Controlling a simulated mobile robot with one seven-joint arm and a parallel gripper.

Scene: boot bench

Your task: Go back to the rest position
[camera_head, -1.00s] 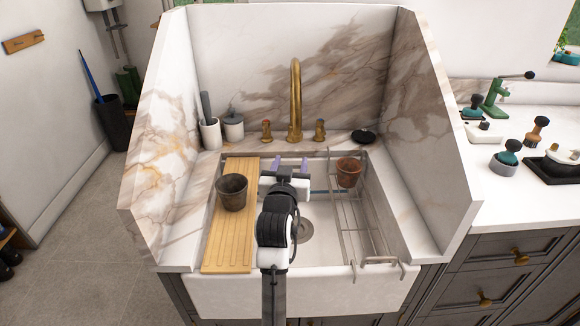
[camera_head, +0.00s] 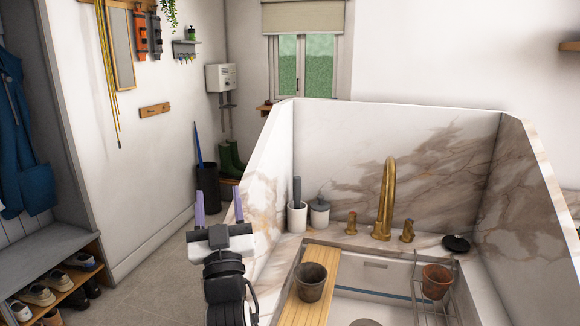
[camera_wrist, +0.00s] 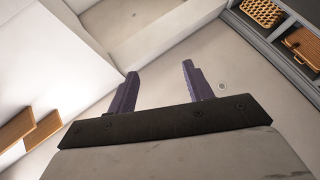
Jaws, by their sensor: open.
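My gripper (camera_head: 218,208) is raised at the left of the sink surround in the head view, its two purple fingers pointing up and apart. It is open, with nothing between the fingers. The wrist view also shows the open, empty fingers (camera_wrist: 160,92) with plain wall and floor surfaces beyond. The gripper is clear of the sink and touches nothing that I can see.
A dark pot (camera_head: 311,282) stands on the wooden drainboard (camera_head: 325,300). A terracotta pot (camera_head: 436,281) sits on the wire rack at the right of the sink. The marble side panel (camera_head: 262,170) rises close beside my arm. A shoe bench (camera_head: 50,262) stands at the left; floor between is free.

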